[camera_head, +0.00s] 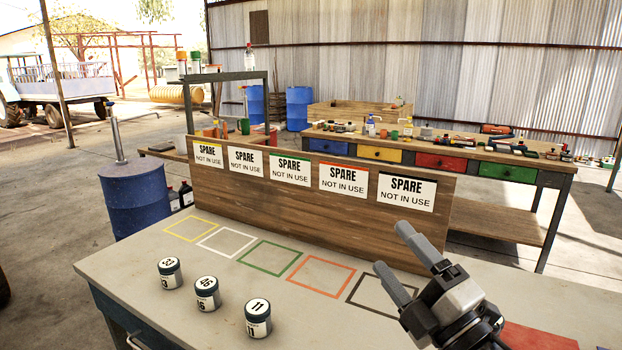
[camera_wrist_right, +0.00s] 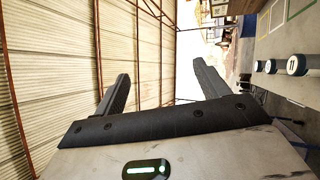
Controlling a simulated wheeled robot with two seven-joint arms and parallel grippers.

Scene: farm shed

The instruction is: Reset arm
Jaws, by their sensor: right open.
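My right gripper (camera_head: 396,258) is raised over the right part of the grey table (camera_head: 225,278), in front of the wooden backboard. Its two fingers are apart with nothing between them. In the right wrist view the open fingers (camera_wrist_right: 158,88) point toward the metal wall and shed opening. My left gripper is not in the head view. Three dark jars with white numbered labels stand upright on the table at the left front: one marked 53 (camera_head: 170,273), one marked 45 or similar (camera_head: 207,294), and one marked 11 (camera_head: 258,318). The gripper is apart from all of them.
Yellow (camera_head: 192,228), white, green, orange and dark outlined squares on the table are empty. The backboard (camera_head: 300,205) carries several "SPARE NOT IN USE" signs. A red patch (camera_head: 535,338) lies at the right. A blue barrel (camera_head: 138,198) stands left; a cluttered workbench (camera_head: 545,190) stands behind.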

